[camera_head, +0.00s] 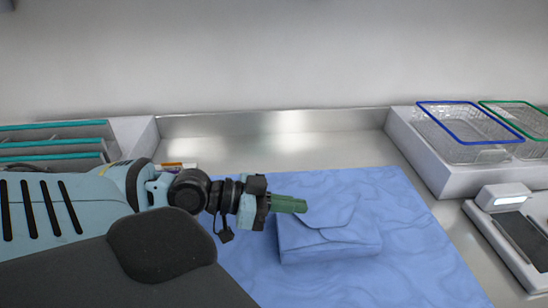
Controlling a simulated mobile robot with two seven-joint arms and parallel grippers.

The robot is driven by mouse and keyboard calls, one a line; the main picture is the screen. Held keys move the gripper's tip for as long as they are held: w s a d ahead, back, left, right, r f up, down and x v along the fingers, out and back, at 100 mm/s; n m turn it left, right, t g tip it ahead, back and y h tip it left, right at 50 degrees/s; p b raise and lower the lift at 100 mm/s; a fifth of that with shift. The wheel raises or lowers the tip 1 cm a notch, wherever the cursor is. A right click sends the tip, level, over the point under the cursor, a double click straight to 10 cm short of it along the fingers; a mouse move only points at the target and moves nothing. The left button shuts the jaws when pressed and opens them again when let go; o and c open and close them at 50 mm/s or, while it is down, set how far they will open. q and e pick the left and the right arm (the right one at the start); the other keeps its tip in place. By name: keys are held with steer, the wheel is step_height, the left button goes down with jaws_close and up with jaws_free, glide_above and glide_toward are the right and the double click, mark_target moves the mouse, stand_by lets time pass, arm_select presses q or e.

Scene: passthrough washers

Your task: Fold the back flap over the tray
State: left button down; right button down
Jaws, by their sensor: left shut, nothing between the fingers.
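A blue cloth wrap (335,240) sits on the blue sheet (400,205) and covers what is inside, so no bare tray shows. A pointed flap (328,214) lies over the top of the wrap, its tip toward the front right. My left gripper (303,206) comes in from the left with its green fingers shut and empty. The fingertips are at the wrap's back left, by the edge of the flap; I cannot tell whether they touch it. My right gripper is not in view.
Wire baskets with a blue rim (470,143) and a green rim (538,128) stand on a white ledge at the right. A white device (503,197) is at the right edge. A teal-edged rack (50,143) stands at the left. The sheet right of the wrap is clear.

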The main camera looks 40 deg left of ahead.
arm_select(q)
steer(key=shift+s+a+r, duration=0.15)
steer(key=shift+s+a, duration=0.15)
steer(key=shift+s, duration=0.15)
steer(key=shift+s+a+r, duration=0.1)
steer(key=shift+s+a, duration=0.05)
steer(key=shift+a, duration=0.1)
steer(key=shift+b+v, duration=0.5)
steer(key=shift+v, duration=0.45)
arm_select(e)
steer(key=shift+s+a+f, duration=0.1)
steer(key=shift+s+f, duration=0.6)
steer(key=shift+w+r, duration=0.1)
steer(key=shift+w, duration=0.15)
